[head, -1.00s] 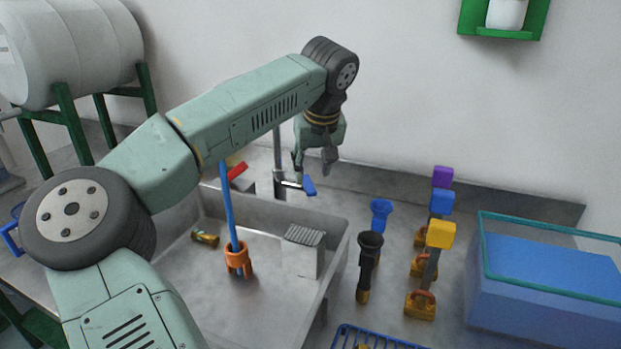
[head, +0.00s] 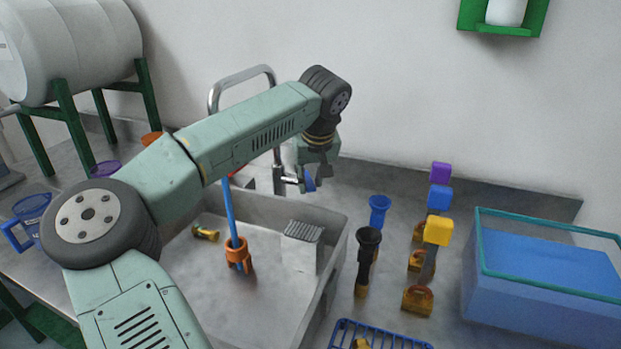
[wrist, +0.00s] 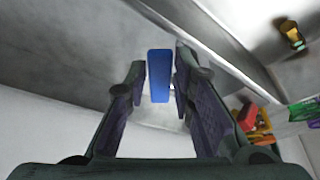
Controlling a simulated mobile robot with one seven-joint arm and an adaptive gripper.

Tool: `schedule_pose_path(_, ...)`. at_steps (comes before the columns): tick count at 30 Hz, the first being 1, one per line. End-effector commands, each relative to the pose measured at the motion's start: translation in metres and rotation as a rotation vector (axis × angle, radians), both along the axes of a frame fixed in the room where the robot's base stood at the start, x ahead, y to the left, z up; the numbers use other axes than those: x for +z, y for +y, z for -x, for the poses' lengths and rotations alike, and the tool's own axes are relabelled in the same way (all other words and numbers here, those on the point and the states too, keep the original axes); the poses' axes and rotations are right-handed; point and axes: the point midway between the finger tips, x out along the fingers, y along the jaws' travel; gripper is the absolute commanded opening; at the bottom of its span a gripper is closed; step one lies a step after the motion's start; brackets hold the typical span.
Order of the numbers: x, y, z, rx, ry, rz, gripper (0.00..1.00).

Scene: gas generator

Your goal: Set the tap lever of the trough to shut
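The trough (head: 272,312) is a grey metal basin in the head view. Its silver tap (head: 240,76) stands at the back, and its curved spout shows above my forearm. The blue tap lever (head: 310,182) sticks out to the right of the tap post and is partly hidden by my gripper (head: 316,182). In the wrist view, the blue lever (wrist: 159,76) lies between the two fingertips of my gripper (wrist: 159,68). The fingers are open around it, with a narrow gap on each side. Contact with the lever cannot be made out.
A blue rod in an orange holder (head: 238,254), a grey ribbed block (head: 302,248) and a small yellow-brown piece (head: 205,234) are in the trough. Funnels (head: 368,245) and colored-top stands (head: 437,232) are to its right, beside a blue-filled tank (head: 545,275).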

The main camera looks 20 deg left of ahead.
Motion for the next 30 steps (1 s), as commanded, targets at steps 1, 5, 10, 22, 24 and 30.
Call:
schedule_pose_path(1,0.0001,0.0,0.0,0.0,0.0,0.0,0.17)
schedule_pose_path(5,0.0001,0.0,0.0,0.0,0.0,0.0,0.09)
schedule_pose_path(10,0.0002,0.0,0.0,0.0,0.0,0.0,0.0)
schedule_pose_path(22,0.0002,0.0001,0.0,0.0,0.0,0.0,0.0)
schedule_pose_path(24,0.0003,0.0002,0.0002,0.0,0.0,0.0,0.0)
schedule_pose_path(30,-0.0006,0.0077,0.0091,-0.005,0.001,0.0,0.0)
